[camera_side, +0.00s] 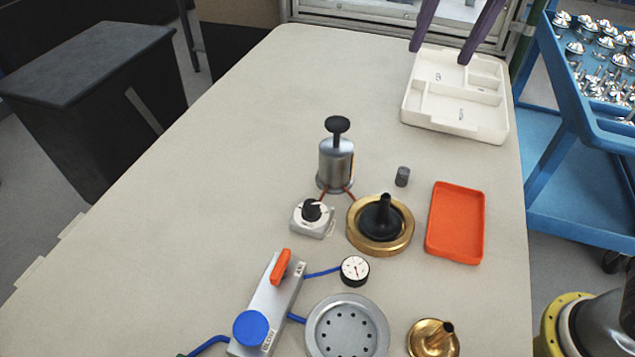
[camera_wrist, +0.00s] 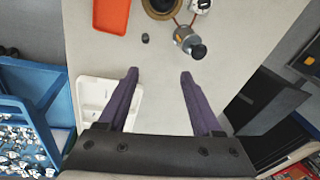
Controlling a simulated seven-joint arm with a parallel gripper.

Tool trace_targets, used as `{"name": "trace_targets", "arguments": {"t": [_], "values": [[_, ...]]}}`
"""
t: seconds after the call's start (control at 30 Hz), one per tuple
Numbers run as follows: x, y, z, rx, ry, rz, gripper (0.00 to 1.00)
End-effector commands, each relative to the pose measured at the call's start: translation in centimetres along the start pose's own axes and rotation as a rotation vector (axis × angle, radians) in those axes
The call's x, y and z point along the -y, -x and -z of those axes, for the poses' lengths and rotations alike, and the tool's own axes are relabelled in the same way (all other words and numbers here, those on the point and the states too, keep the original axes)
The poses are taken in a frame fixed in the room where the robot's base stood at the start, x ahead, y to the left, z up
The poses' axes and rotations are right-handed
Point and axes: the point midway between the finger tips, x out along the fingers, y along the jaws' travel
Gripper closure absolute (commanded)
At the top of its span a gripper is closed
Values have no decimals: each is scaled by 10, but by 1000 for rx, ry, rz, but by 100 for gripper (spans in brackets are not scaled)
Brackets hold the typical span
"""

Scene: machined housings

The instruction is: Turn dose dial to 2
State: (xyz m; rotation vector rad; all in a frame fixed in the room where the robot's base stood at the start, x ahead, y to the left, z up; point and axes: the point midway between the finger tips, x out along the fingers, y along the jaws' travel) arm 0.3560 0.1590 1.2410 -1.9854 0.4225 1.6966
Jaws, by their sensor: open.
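The dose dial (camera_side: 312,210) is a black knob on a small white box, left of a brass ring with a black funnel-like part in the side view. The dial's box (camera_wrist: 201,5) shows at the top edge of the wrist view. The dial's markings are too small to read. My gripper (camera_side: 439,55) is open and empty, with two purple fingers above the white tray at the back. In the wrist view my gripper (camera_wrist: 159,74) shows its fingers spread over the table, well apart from the dial.
A metal cylinder with a black plunger (camera_side: 336,160) stands just behind the dial. The brass ring (camera_side: 407,236), grey cap (camera_side: 403,176), orange tray (camera_side: 456,222) and white tray (camera_side: 480,128) lie nearby. A blue-capped manifold (camera_side: 265,305) sits in front. The table's left side is clear.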

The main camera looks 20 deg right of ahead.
Motion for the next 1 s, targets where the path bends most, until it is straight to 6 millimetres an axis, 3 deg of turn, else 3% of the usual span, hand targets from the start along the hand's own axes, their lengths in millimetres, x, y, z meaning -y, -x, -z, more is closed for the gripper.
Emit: {"name": "trace_targets", "arguments": {"t": [0.03, 0.1, 0.2, 0.33, 0.43, 0.53, 0.73, 1.0], "values": [[25, -12, -4, 20, 19, -17, 34], [55, -29, -13, 43, 44, -40, 34], [92, -55, -30, 70, 101, -70, 34], [125, -90, -55, 97, 175, -103, 34], [134, -113, -73, 118, 212, -139, 34], [138, -123, -84, 127, 237, -155, 34], [135, -139, -88, 128, 240, -156, 34], [125, -190, -93, 129, 239, -157, 34]]}}
